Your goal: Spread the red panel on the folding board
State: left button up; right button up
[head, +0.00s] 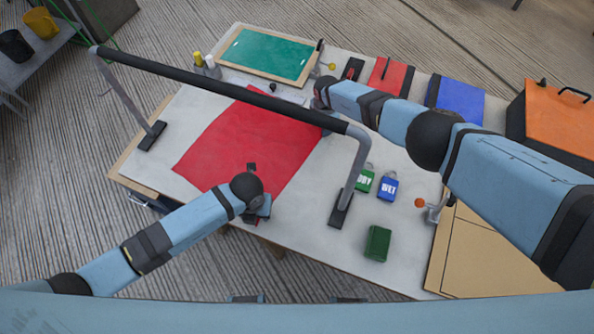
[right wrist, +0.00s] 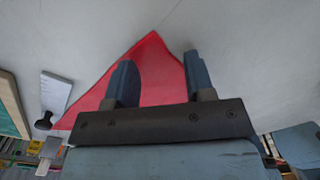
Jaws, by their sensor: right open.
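The red panel (head: 235,140) lies largely spread on the pale folding board (head: 300,235), under a raised black bar (head: 225,83). My left gripper (head: 258,205) is at the panel's near edge; its wrist hides the fingers, so I cannot tell whether it holds the cloth. My right arm reaches in from the right to the panel's far right side, and its fingers are hidden in the head view. In the right wrist view my right gripper (right wrist: 158,72) is open, with a pointed corner of the red panel (right wrist: 150,65) showing between and behind the fingers.
The bar's feet stand on the board. Green (head: 364,181) and blue (head: 387,187) tags and a dark green block (head: 377,243) lie on the right. A green-topped tray (head: 268,52), folded red (head: 388,78) and blue (head: 460,100) pieces and an orange case (head: 555,120) line the back.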

pick_arm(q)
jog(key=shift+f, duration=0.1)
jog(key=shift+f, duration=0.1)
pick_arm(e)
jog(key=shift+f, duration=0.2)
pick_arm(q)
grip_shut()
pick_arm(e)
grip_shut()
jog(key=shift+r, duration=0.2)
